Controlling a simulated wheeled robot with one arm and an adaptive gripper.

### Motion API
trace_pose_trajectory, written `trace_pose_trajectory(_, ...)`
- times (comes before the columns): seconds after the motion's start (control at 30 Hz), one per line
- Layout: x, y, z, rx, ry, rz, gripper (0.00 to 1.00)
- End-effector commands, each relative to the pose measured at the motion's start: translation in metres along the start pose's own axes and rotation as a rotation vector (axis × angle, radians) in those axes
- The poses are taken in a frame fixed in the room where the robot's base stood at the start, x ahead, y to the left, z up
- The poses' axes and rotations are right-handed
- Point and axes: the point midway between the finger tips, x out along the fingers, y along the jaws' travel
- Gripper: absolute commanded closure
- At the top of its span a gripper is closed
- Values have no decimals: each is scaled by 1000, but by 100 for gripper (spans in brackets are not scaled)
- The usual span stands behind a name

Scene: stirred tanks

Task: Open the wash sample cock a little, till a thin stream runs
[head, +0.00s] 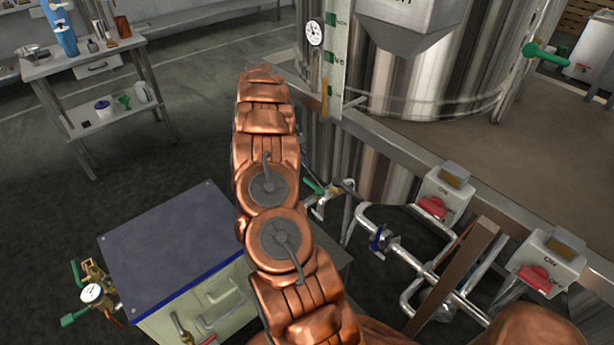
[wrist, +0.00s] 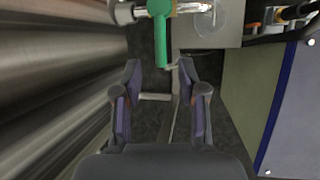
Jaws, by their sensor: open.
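A sample cock with a green lever handle (wrist: 161,38) sits on a bright metal pipe (wrist: 128,12) at the top of the wrist view. The lever points down the picture, across the pipe. My gripper (wrist: 160,70) is open and empty, its fingers apart just below the lever's free end, one to each side of its line. A green handle (head: 313,186) on a pipe with brass fittings shows right of my arm in the head view, seemingly the same cock. A clear round vessel (wrist: 209,19) is right of the lever. The head view does not show my gripper.
A large steel tank (wrist: 45,70) fills the wrist view's left side. A cabinet with a dark top (head: 175,245) stands left of my arm. Switch boxes with red knobs (head: 433,208) line the platform edge. A side table (head: 85,62) stands far left.

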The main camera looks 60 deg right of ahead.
Motion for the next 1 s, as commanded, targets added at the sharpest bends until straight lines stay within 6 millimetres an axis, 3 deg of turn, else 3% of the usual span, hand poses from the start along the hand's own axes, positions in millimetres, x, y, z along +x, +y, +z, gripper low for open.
trace_pose_trajectory(0.4, 54, 0, 1, 0, -1, -1, 59)
trace_pose_trajectory(0.7, 59, 0, 0, 0, 2, 1, 59)
trace_pose_trajectory(1.0, 59, 0, 0, 0, 2, 1, 89)
